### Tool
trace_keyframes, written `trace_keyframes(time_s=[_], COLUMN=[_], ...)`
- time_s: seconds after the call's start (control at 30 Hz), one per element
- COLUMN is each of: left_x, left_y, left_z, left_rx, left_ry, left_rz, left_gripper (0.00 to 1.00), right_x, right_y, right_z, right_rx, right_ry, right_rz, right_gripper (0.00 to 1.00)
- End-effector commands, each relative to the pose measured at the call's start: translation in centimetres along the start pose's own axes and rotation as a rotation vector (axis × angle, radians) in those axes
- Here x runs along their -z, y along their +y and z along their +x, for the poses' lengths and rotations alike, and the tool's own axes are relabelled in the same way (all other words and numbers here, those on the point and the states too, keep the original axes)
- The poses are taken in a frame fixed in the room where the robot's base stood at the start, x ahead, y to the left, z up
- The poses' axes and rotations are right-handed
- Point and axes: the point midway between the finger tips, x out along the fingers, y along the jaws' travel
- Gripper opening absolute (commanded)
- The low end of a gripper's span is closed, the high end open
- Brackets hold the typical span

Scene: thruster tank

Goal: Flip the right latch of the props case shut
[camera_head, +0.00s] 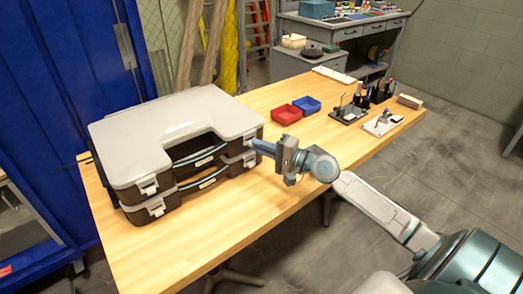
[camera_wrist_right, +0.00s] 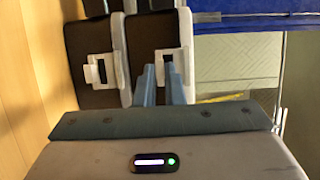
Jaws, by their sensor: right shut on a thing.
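The props case is grey-lidded with dark brown sides, the upper of two stacked cases (camera_head: 170,125) on the wooden table. Its white right latch, in the wrist view (camera_wrist_right: 182,62), is at the front right corner, mostly covered by my fingers in the head view. My right gripper (camera_head: 256,146) reaches in from the right and is shut on this latch, with its blue-grey fingers (camera_wrist_right: 162,76) against it in the wrist view. The exact latch angle is hard to tell. The upper left latch (camera_head: 148,186) shows at the front left corner. My left gripper is not in view.
The lower case (camera_head: 200,198) has its own right latch (camera_wrist_right: 97,71) close to my fingers. Red (camera_head: 286,115) and blue (camera_head: 307,105) bins and small tools stand farther right on the table (camera_head: 225,232). The table front is clear.

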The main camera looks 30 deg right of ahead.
Motion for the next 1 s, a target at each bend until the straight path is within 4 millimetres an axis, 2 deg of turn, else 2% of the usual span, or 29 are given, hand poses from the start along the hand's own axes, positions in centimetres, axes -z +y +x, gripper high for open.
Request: trace_keyframes(time_s=[0.5, 0.53, 0.63, 1.0], left_x=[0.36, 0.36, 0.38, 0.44], left_y=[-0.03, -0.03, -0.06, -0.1], left_z=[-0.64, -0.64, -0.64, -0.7], left_rx=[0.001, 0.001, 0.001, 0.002], left_ry=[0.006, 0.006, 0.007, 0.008], left_rz=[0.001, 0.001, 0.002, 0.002], left_gripper=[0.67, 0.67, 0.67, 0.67], right_x=[0.03, 0.03, 0.03, -0.04], right_y=[0.02, 0.02, 0.01, -0.02], right_z=[0.01, 0.01, 0.01, 0.05], right_rx=[0.003, 0.003, 0.004, 0.004], right_ry=[0.001, 0.001, 0.0, 0.0], right_rz=[-0.002, -0.002, -0.002, -0.001], right_gripper=[0.0, 0.11, 0.3, 0.31])
